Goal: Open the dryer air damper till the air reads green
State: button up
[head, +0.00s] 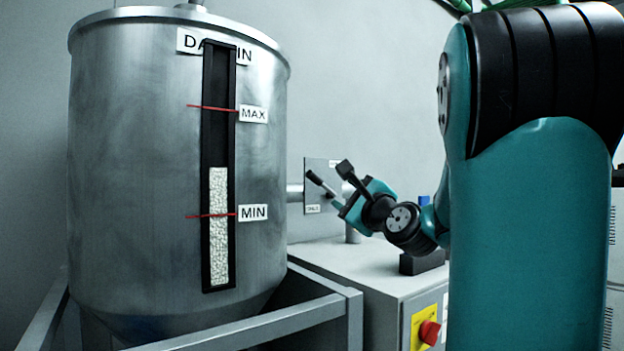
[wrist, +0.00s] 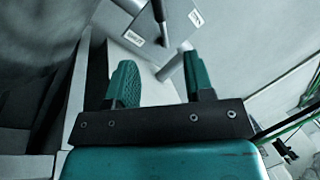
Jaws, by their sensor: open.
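The damper plate (head: 313,190) is a grey panel with small labels, beside the bin on a pipe stub; its lettering is too small to read. A lever with a dark handle (head: 318,181) stands out from it at a slant. My gripper (head: 346,199) is just to the right of the lever in the head view and partly covers the plate. In the wrist view the plate (wrist: 186,14) and the dark lever (wrist: 158,12) lie beyond my open, empty fingers (wrist: 163,82), with a visible gap. No green air reading can be made out.
A large steel bin (head: 130,150) with a sight glass (head: 219,130) fills the left, its pellets above the MIN mark. A metal frame (head: 250,333) stands below it.

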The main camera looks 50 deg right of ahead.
aim_at(317, 179)
jog(key=p+x, duration=0.7)
jog(key=x, duration=0.8)
jog(key=shift+w+a+r, duration=0.1)
jog(key=shift+w+a, duration=0.05)
jog(key=shift+w+d+p, duration=0.2)
jog(key=shift+w+p, duration=0.1)
jog(key=shift+w, duration=0.05)
